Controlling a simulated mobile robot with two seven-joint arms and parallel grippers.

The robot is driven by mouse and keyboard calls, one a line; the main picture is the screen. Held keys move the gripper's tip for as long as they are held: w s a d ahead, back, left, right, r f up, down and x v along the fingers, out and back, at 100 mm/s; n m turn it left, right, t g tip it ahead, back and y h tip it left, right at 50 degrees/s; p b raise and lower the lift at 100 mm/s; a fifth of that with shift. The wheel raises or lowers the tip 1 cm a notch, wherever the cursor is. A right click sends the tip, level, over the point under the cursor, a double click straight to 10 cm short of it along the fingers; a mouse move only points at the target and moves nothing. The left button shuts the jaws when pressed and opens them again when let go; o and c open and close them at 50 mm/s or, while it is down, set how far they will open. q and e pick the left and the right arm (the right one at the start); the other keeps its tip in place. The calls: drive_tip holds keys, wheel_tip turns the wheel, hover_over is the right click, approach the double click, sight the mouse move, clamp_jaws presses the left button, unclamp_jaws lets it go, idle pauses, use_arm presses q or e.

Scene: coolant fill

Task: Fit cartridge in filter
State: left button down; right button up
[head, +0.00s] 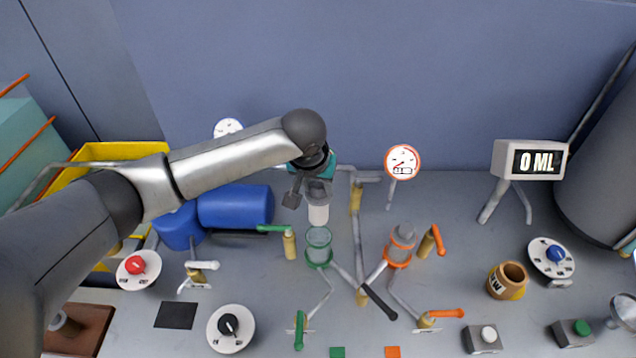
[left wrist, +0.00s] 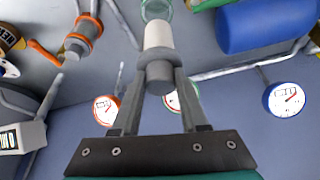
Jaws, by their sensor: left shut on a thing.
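My left gripper (head: 308,190) is shut on the cartridge (head: 318,213), a pale cylinder with a grey end. In the left wrist view the gripper (left wrist: 158,80) has its fingers on the grey end of the cartridge (left wrist: 158,36), and the pale part points away. The green-ringed filter housing (head: 319,248), a clear cup, stands just below the cartridge in the head view. Its open rim (left wrist: 155,10) shows at the top of the left wrist view. The cartridge looks above the housing, and I cannot tell whether they touch. My right gripper is in neither view.
An orange-ringed filter (head: 401,245) stands to the right, with valves and pipes around both filters. A green-handled valve (head: 290,244) is close on the left. A display (head: 530,160) reads 0 ML. A brown jar (head: 507,280) stands right.

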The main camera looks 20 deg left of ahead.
sight(317, 199)
use_arm(q)
drive_tip(key=shift+r+p, duration=0.15)
drive_tip(key=shift+p, duration=0.4)
drive_tip(key=shift+f+b, duration=1.5)
drive_tip(key=shift+f, duration=1.5)
drive_tip(key=shift+p, duration=0.5)
drive_tip(key=shift+p, duration=0.55)
drive_tip(key=shift+p, duration=0.35)
